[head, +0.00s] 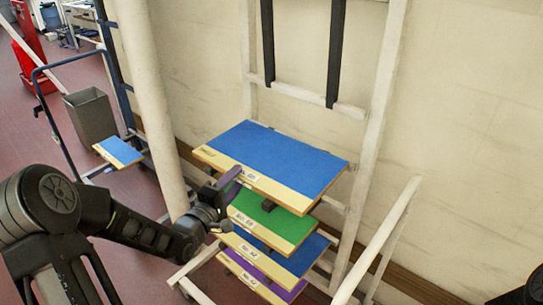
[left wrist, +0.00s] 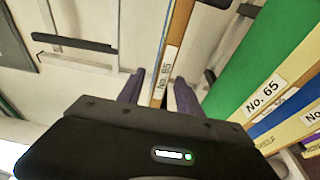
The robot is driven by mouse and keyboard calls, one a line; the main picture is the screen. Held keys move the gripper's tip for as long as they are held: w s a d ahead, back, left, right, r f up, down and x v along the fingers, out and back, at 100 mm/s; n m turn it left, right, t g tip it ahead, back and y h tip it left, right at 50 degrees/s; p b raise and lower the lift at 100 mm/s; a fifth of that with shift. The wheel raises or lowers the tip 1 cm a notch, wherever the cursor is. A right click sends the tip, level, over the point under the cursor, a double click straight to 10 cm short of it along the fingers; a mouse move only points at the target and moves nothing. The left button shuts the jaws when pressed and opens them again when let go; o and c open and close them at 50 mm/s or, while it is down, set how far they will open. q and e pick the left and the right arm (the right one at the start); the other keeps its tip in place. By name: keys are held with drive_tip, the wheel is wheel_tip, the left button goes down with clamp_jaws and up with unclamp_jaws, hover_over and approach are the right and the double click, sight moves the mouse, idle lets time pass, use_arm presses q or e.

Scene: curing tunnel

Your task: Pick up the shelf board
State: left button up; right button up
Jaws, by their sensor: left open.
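The top shelf board (head: 285,157), blue with a pale wood front strip and a white label, lies flat on a rack. My left gripper (head: 231,184) is open at its front edge. In the left wrist view the board's labelled edge (left wrist: 168,62) stands between the two dark purple fingers (left wrist: 159,92), with gaps that look small. I cannot tell whether either finger touches it. Below it are a green board (head: 272,222), another blue board (head: 305,258) and a purple board (head: 260,280), each with a pale labelled front strip. My right gripper is not in view.
The white rack frame (head: 372,110) has uprights beside the boards, and a slanted white rail (head: 378,240) is at the right. A thick pale post (head: 150,95) stands left of the boards. A cart with a grey bin (head: 92,112) and a small blue board (head: 119,152) is further left.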

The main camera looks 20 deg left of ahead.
sight(248, 162)
use_arm(q)
drive_tip(key=shift+w, duration=0.15)
drive_tip(key=shift+w+d, duration=0.15)
drive_tip(key=shift+w, duration=1.1)
drive_tip(key=shift+w+p, duration=0.35)
drive_tip(key=w+p, duration=0.1)
drive_tip(key=w, duration=0.3)
drive_tip(key=shift+w+d+f, duration=0.1)
drive_tip(key=shift+w, duration=0.15)
drive_tip(key=shift+c, duration=0.3)
clamp_jaws()
